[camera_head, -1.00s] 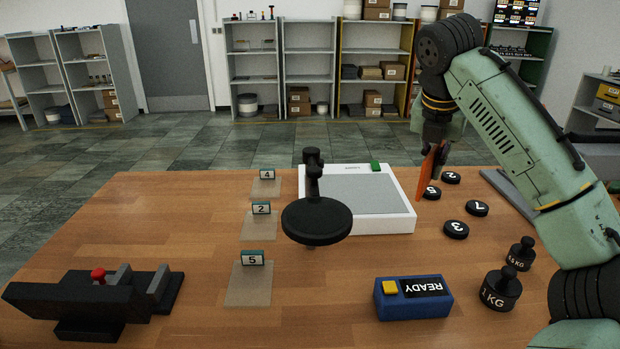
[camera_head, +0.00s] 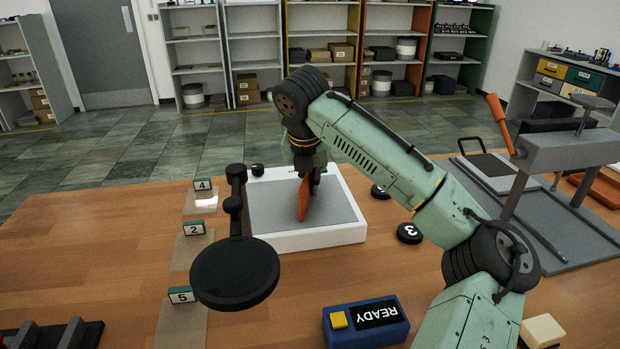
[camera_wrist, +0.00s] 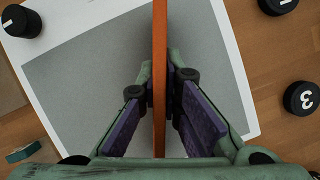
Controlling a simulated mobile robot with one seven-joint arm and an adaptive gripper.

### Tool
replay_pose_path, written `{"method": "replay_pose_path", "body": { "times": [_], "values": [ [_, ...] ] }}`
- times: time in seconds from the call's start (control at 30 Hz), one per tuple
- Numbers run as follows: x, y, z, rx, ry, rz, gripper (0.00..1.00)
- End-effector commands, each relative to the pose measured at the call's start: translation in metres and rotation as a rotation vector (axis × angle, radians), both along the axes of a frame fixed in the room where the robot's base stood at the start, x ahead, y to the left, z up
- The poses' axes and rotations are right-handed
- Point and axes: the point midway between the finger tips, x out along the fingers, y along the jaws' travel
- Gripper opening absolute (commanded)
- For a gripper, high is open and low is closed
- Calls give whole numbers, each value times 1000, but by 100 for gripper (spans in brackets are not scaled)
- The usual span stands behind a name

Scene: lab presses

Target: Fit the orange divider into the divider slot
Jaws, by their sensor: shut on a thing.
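The orange divider (camera_head: 304,200) is a thin plate held edge-down over the grey pad with a white rim (camera_head: 318,238). In the wrist view the divider (camera_wrist: 160,30) runs as a narrow upright strip between the purple-padded fingers. My gripper (camera_head: 312,177) is shut on it, with a finger on each side (camera_wrist: 160,85). I cannot tell whether the divider's lower edge touches the pad. I cannot make out the divider slot for sure in either view.
A black round disc on an arm (camera_head: 236,272) stands left of the pad. Number plates 4, 2 and 5 (camera_head: 182,296) stand further left. A blue READY box (camera_head: 366,323) is in front. Black weights (camera_head: 409,233) lie right of the pad, and a grey press (camera_head: 580,153) stands far right.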

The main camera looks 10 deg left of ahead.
Motion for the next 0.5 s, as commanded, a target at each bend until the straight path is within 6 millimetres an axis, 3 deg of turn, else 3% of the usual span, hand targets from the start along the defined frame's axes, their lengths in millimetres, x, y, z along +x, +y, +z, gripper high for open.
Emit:
{"method": "replay_pose_path", "body": {
  "times": [0.3,0.33,0.5],
  "values": [
    [0,0,-3,1,-1,1,0],
    [0,0,-2,0,-1,1,7],
    [0,0,-2,0,-1,0,19]
  ]
}}
